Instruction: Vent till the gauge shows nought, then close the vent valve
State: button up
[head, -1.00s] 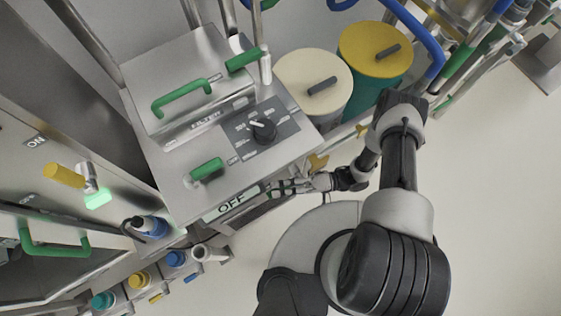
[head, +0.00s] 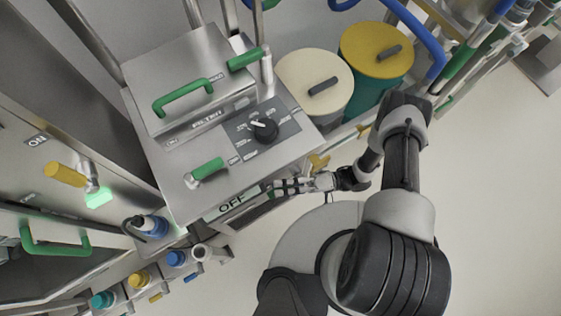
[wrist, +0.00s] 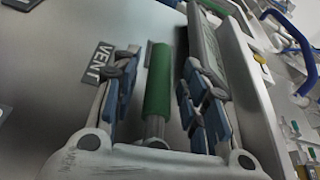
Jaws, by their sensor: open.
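A green handle (wrist: 158,80) on a metal stem stands beside a dark VENT label (wrist: 103,62) in the wrist view. My gripper (wrist: 165,85) is open around it, one finger on each side, with a visible gap to both fingers. The vent handle cannot be made out there. No gauge reading can be read in either view.
The unit's top carries a black dial (head: 264,129), a green lever (head: 207,168) and a lid with a green handle (head: 183,97). Cream (head: 303,72) and yellow-lidded (head: 358,45) drums stand behind my arm. Open floor (head: 490,220) lies to the right.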

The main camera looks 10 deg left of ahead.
jog(key=v, duration=1.1)
jog(key=shift+d, duration=0.2)
